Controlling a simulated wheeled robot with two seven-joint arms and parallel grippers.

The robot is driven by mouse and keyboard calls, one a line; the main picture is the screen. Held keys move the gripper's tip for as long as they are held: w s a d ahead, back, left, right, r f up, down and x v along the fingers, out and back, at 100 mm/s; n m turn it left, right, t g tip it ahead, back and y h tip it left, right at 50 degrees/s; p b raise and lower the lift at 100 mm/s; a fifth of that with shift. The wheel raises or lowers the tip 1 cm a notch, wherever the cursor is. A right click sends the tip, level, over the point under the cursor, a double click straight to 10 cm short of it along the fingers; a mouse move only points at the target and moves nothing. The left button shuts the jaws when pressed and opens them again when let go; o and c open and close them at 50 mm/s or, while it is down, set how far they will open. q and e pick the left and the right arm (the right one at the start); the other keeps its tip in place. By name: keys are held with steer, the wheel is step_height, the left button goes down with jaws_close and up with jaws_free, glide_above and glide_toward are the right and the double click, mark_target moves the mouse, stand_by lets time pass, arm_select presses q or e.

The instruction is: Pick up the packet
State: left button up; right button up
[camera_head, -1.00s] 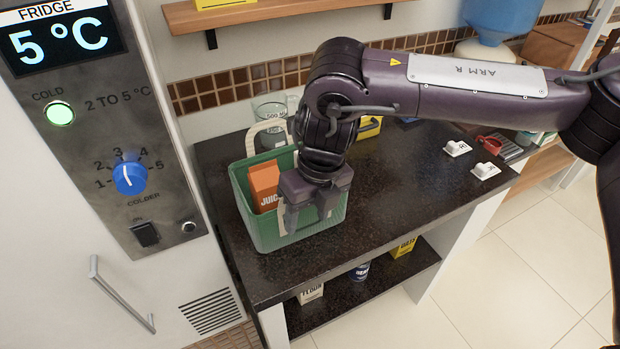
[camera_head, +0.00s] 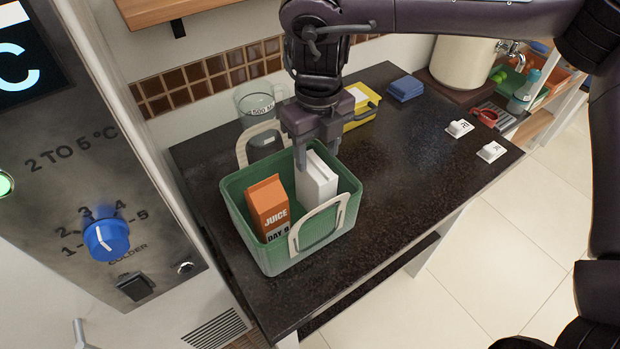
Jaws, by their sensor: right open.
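A green basket (camera_head: 285,258) with pale handles stands on the dark counter. An orange juice carton (camera_head: 268,205) and a white packet or carton (camera_head: 317,182) stand upright in it. My right gripper (camera_head: 318,157) points down over the back of the basket, with its fingers apart. Its fingertips are close to the top of the white packet; I cannot tell whether they touch it. A yellow item (camera_head: 361,103) lies on the counter behind the gripper, partly hidden by it. My left gripper is not in view.
A glass measuring jug (camera_head: 256,104) stands behind the basket. A blue item (camera_head: 405,88) and two white labelled blocks (camera_head: 459,128) are farther right. The fridge panel (camera_head: 105,215) is close on the left. The counter's middle right is clear.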

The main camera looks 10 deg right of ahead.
mark_target(316, 162)
steer(key=shift+s+f+p, duration=0.3)
steer(key=shift+f+p, duration=0.2)
steer(key=shift+f, duration=0.3)
steer(key=f, duration=0.2)
steer(key=f+p, duration=0.1)
steer(key=shift+w+a+f, duration=0.15)
steer(key=shift+w+f, duration=0.1)
steer(key=shift+f, duration=0.3)
steer(key=c, duration=0.9)
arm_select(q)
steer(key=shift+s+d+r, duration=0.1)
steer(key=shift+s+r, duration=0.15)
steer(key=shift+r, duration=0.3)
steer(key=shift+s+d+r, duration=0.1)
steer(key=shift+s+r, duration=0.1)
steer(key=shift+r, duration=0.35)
arm_select(e)
steer(key=shift+c, duration=1)
